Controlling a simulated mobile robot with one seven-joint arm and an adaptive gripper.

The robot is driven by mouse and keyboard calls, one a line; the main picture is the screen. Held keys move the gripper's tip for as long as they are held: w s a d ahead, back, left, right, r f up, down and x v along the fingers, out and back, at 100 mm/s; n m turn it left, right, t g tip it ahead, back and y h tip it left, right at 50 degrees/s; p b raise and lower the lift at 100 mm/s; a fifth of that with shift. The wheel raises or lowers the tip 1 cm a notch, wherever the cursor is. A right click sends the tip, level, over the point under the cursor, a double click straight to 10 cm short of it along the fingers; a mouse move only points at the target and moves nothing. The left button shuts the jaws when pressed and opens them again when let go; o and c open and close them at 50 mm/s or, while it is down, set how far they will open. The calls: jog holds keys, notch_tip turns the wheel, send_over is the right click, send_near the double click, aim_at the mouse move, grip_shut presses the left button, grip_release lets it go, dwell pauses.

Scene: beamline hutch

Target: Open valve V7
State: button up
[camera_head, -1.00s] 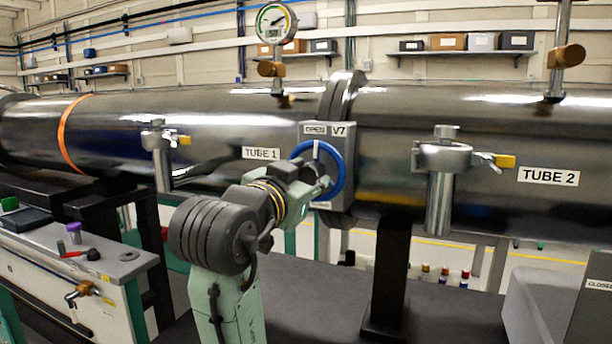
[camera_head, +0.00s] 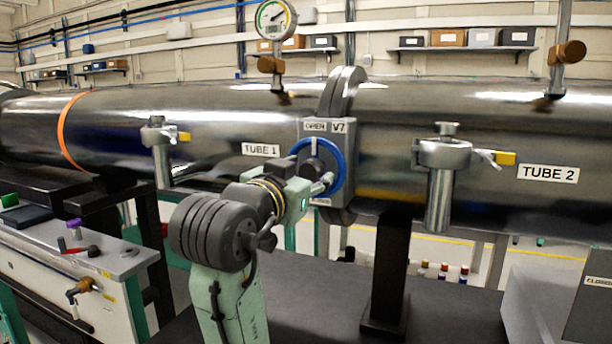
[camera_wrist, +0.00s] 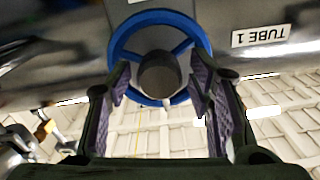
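Valve V7 is a grey box (camera_head: 341,178) between the two tubes, labelled "V7" and "OPEN" at its top. A lower label is partly hidden. My gripper (camera_head: 325,184) is just in front of the wheel's lower part. In the wrist view, my gripper (camera_wrist: 158,88) is open. Its purple-padded fingers stand left and right of the grey hub (camera_wrist: 159,75), overlapping the lower part of the blue wheel (camera_wrist: 120,38). I cannot tell whether they touch it.
TUBE 1 (camera_head: 215,112) and TUBE 2 (camera_head: 470,120) run across behind the valve. Clamps with yellow-tipped levers (camera_head: 445,155) and (camera_head: 160,140) flank it. A round gauge (camera_head: 273,20) stands above. A black support post (camera_head: 391,265) rises below right.

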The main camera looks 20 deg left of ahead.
jog(key=shift+o, duration=0.4)
jog(key=s, duration=1.2)
jog(key=shift+a, duration=0.2)
